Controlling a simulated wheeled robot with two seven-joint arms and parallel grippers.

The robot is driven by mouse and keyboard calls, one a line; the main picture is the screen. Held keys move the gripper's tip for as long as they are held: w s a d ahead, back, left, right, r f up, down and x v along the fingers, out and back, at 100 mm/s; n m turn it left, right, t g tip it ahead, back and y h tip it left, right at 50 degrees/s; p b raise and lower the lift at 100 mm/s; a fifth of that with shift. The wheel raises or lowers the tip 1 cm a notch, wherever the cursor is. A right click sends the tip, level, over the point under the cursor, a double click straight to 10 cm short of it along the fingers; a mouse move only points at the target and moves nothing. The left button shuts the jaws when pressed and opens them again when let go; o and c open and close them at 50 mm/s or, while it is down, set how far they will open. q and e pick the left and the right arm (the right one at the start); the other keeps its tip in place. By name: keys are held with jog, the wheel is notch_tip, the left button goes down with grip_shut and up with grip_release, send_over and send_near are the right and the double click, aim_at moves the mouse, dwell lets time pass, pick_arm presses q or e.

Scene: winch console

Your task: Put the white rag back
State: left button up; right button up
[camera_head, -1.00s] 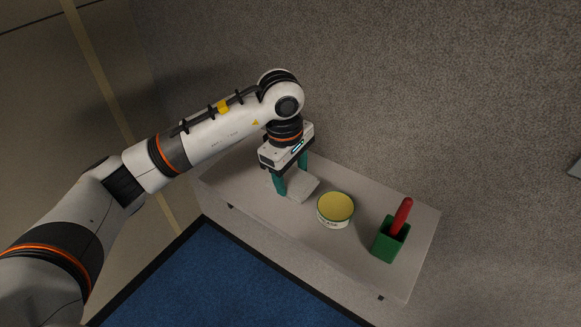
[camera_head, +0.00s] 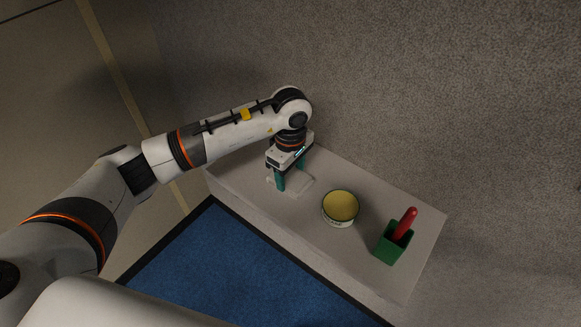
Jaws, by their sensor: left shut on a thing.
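My left gripper (camera_head: 291,180) points down at the left part of the pale bench top. Its teal fingers are shut on the white rag (camera_head: 301,184), a thin pale piece that shows between and beside the fingertips. The rag is low over the bench top or touching it; I cannot tell which. Its pale colour is close to that of the bench, and the gripper hides part of it. My right gripper is not in view.
The pale bench (camera_head: 365,262) stands against a grey wall. A yellow-topped round tin (camera_head: 340,208) stands right of the gripper. Farther right is a green box (camera_head: 391,248) with a red-handled thing (camera_head: 405,223) in it. A blue mat (camera_head: 222,265) lies in front.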

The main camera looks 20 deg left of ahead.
aim_at(291, 176)
pick_arm(q)
jog(key=o, duration=0.9)
jog(key=shift+c, duration=0.2)
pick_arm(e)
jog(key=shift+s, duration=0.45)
pick_arm(q)
jog(key=shift+r, duration=0.1)
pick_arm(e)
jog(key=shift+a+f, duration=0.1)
pick_arm(q)
jog(key=shift+r+b, duration=0.35)
notch_tip(291, 176, up, 11)
jog(key=b, duration=0.4)
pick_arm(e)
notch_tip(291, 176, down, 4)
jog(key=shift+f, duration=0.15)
